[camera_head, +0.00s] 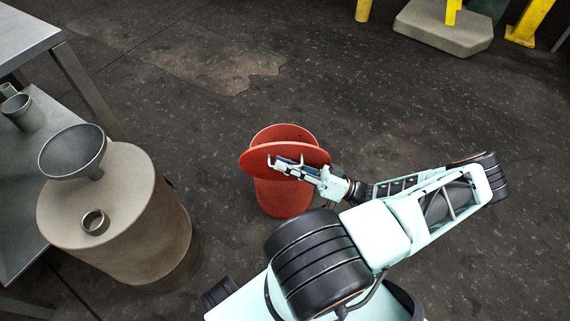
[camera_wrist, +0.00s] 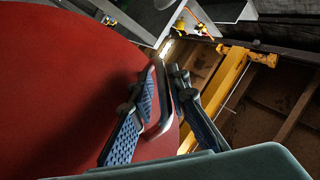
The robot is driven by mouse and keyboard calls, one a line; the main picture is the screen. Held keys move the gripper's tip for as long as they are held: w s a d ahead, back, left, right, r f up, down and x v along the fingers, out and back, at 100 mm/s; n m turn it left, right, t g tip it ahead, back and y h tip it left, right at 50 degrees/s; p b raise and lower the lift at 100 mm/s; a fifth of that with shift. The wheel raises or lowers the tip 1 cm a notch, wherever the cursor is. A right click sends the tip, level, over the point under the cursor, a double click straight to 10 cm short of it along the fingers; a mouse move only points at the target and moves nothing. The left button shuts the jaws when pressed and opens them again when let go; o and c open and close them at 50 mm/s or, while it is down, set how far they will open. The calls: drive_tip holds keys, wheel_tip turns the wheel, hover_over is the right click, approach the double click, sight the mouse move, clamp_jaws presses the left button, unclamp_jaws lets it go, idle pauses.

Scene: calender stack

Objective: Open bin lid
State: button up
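The red bin (camera_head: 283,197) stands on the floor in the middle of the head view. Its round red lid (camera_head: 254,160) is tilted at the front of the rim, and part of the bin's inside shows behind it. In the wrist view the lid (camera_wrist: 60,90) fills the left side, with a thin grey handle (camera_wrist: 165,105) near its edge. My gripper (camera_head: 287,163) is at the lid's outer face. Its two blue-padded fingers (camera_wrist: 168,75) stand apart, one on each side of the handle. I cannot tell whether either pad touches it.
A tan drum (camera_head: 125,235) with a metal funnel (camera_head: 75,152) and a small ring (camera_head: 95,222) on top stands to the left, beside a grey metal table (camera_head: 25,40). Yellow posts on a concrete block (camera_head: 445,28) are at the back right. The floor behind the bin is clear.

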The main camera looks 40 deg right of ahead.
drive_tip(key=s+d, duration=0.8)
drive_tip(key=s, duration=0.2)
drive_tip(key=shift+d, duration=0.4)
drive_tip(key=shift+f, duration=0.2)
drive_tip(key=b+v, duration=0.6)
drive_tip(key=v, duration=0.6)
drive_tip(key=shift+w+d+f, duration=0.25)
drive_tip(key=shift+d+f, duration=0.05)
drive_tip(key=shift+f, duration=0.1)
idle(0.7)
